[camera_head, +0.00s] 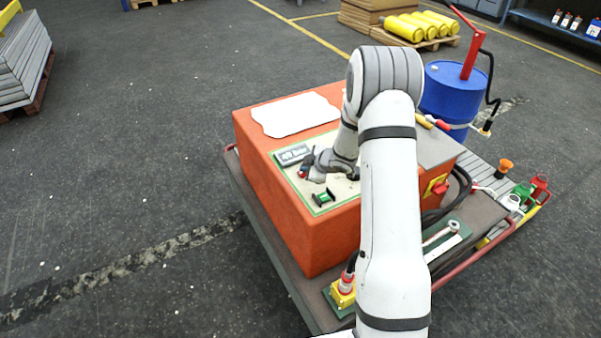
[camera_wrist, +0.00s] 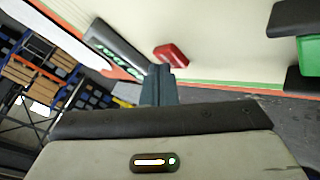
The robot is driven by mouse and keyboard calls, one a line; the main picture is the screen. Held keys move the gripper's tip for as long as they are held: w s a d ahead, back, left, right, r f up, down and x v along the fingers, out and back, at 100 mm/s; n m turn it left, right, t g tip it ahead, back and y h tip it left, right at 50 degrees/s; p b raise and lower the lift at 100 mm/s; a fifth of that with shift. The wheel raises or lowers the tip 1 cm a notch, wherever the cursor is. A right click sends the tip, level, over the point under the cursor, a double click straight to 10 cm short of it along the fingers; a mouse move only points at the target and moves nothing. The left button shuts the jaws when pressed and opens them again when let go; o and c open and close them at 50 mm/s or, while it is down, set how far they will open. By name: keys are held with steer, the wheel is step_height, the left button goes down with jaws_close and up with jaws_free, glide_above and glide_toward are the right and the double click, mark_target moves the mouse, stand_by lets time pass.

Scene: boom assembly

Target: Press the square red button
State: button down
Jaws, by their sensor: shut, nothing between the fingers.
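The square red button (camera_wrist: 172,55) shows in the wrist view on the cream panel, just beyond the tip of my gripper (camera_wrist: 160,85). My gripper is shut and holds nothing. The gap between fingertip and button is small; I cannot tell whether they touch. In the head view my gripper (camera_head: 308,171) is low over the panel (camera_head: 344,188) on top of the orange box, and it largely hides the button there.
A grey display (camera_head: 293,154) and a green switch with black ends (camera_head: 323,197) are on the panel; the green part (camera_wrist: 309,58) is at the wrist view's right. A white sheet (camera_head: 295,115) lies behind. A blue drum (camera_head: 445,92) stands beyond the orange box (camera_head: 290,222).

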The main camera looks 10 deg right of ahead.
steer(key=shift+r+p, duration=0.9)
steer(key=shift+r, duration=0.05)
step_height(320, 180, up, 5)
steer(key=p, duration=0.4)
steer(key=shift+p, duration=0.35)
